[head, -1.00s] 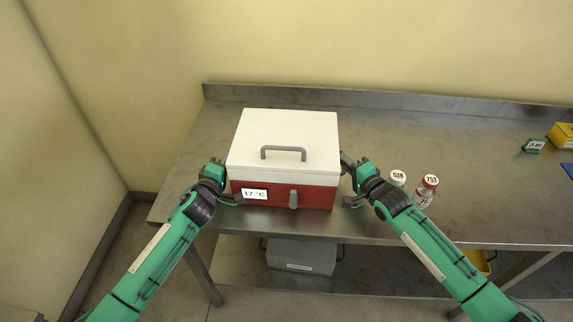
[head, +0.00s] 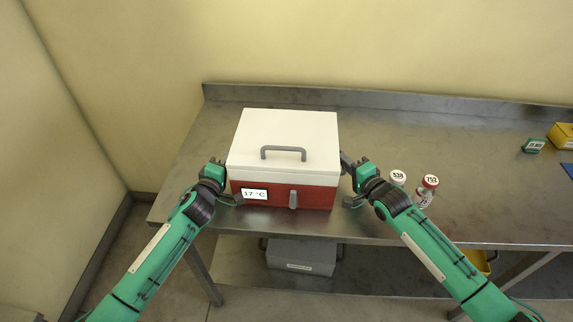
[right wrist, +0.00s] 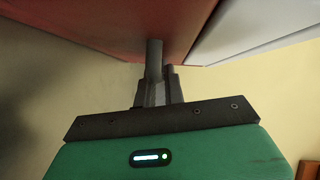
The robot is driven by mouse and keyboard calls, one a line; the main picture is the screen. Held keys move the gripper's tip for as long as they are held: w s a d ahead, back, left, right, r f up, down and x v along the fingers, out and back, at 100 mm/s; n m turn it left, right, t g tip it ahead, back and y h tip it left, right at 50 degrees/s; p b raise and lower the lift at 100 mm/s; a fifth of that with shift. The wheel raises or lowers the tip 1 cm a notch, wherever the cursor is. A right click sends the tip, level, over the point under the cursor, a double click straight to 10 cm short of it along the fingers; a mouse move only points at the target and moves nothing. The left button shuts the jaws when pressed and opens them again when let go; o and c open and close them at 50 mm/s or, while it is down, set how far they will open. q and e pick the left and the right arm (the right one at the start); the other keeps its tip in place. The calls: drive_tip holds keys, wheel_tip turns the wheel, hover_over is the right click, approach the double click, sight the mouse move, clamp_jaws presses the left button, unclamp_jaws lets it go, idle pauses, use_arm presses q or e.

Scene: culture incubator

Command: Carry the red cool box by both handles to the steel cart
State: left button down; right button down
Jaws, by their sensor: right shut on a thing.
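The red cool box (head: 313,195) with a white lid (head: 288,130) stands upright on the steel bench. It has a grey lid handle, a front latch and a display reading 17 °C. My right gripper (head: 347,181) is at the box's right side. In the right wrist view its fingers (right wrist: 160,85) are shut on a grey handle against the red wall (right wrist: 110,25). My left gripper (head: 229,181) is at the box's left side. The left handle and its grip on it are hidden. I see no steel cart in these views.
A grey case (head: 300,257) sits on the lower shelf.

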use_arm(q)
drive_tip(key=shift+r, duration=0.2)
use_arm(e)
drive_tip(key=shift+r, duration=0.25)
